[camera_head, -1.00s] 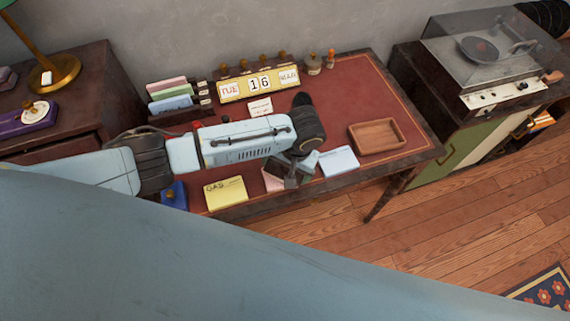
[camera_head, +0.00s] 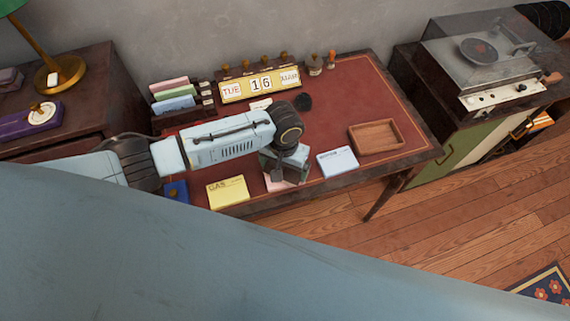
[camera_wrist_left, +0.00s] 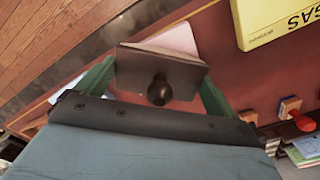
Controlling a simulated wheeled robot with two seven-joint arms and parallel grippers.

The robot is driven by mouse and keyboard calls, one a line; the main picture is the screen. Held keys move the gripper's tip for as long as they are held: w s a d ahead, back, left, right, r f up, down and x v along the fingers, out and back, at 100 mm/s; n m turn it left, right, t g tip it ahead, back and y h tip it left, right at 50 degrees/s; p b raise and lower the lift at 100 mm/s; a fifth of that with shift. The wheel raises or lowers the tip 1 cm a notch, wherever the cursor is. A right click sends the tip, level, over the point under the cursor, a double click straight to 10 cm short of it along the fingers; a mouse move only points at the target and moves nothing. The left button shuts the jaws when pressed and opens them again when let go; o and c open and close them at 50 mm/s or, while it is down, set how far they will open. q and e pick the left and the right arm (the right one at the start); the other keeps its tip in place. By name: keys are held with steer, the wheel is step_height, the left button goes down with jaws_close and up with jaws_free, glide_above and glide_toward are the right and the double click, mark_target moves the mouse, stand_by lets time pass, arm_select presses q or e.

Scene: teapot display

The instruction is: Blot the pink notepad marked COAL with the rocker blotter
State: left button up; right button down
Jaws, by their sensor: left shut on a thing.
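The pink notepad (camera_head: 274,184) lies near the desk's front edge, mostly covered by my left gripper (camera_head: 286,164) and what it holds; its lettering is hidden. In the left wrist view, part of the pink pad (camera_wrist_left: 174,40) shows beyond the blotter. My left gripper (camera_wrist_left: 160,82) is shut on the rocker blotter (camera_wrist_left: 150,63), a dark brown block with a round black knob, between its green fingers. The blotter is over the pink pad; I cannot tell whether they touch. My right gripper is not in view.
A yellow GAS notepad (camera_head: 227,192) lies left of the pink one, a white-blue notepad (camera_head: 337,161) right of it. An empty wooden tray (camera_head: 376,137) is farther right. A calendar (camera_head: 259,86) and card rack (camera_head: 176,104) stand behind.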

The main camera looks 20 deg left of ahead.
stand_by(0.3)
arm_select(q)
steer(key=shift+a+h+p, duration=0.3)
steer(key=shift+h, duration=0.2)
steer(key=shift+a+h, duration=0.2)
steer(key=shift+h, duration=0.5)
steer(key=shift+d+r, duration=0.1)
steer(key=shift+d+y+p, duration=0.25)
steer(key=shift+y+p, duration=0.45)
steer(key=shift+p, duration=0.15)
steer(key=shift+d+y+p, duration=0.15)
steer(key=shift+y+p, duration=0.2)
steer(key=shift+y, duration=0.15)
steer(key=shift+f, duration=0.2)
steer(key=shift+d, duration=0.1)
